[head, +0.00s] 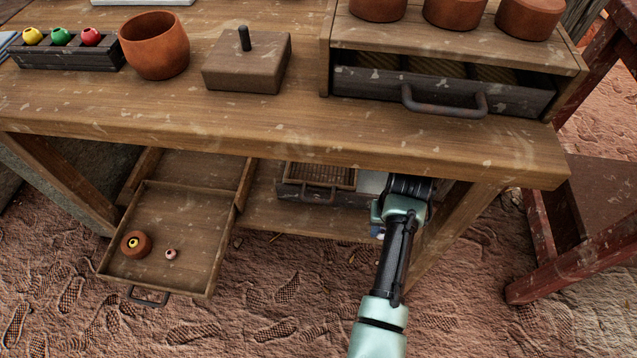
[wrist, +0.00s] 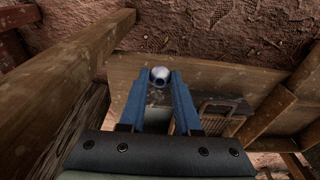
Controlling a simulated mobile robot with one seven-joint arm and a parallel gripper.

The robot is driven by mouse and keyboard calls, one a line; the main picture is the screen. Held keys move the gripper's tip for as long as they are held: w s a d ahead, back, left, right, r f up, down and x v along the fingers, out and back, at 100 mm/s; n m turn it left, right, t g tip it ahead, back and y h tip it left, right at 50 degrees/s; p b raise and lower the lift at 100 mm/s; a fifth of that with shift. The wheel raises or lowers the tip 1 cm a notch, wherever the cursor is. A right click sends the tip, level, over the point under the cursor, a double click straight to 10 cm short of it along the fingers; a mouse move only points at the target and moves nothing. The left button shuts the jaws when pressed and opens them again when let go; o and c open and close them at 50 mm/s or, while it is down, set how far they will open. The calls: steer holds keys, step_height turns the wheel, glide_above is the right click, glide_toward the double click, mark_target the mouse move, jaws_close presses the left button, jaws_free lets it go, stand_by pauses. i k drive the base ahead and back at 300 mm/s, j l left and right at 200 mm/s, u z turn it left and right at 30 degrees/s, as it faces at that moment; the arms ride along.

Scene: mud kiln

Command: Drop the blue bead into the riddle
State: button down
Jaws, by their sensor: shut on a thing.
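My gripper (wrist: 159,80) is shut on a small pale bead (wrist: 160,73) with a dark hole, held at the fingertips; it looks whitish with a faint blue tint. In the head view my gripper is under the table at the right, only a blue bit of finger (head: 377,231) shows, and the bead is hidden. The riddle, seemingly the mesh-bottomed tray (head: 320,174) with a handle, sits on the low shelf left of my gripper. In the wrist view the riddle (wrist: 219,104) lies to the right of the fingers, apart from the bead.
The table top (head: 240,125) overhangs the shelf; a table leg (head: 448,225) stands close right of my arm. An open drawer (head: 187,235) at left holds a small bowl (head: 136,244) with a yellow bead and a pink bead (head: 171,254). A red stool (head: 590,220) stands right.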

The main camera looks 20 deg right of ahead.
mark_target(328, 170)
steer(key=i, duration=0.9)
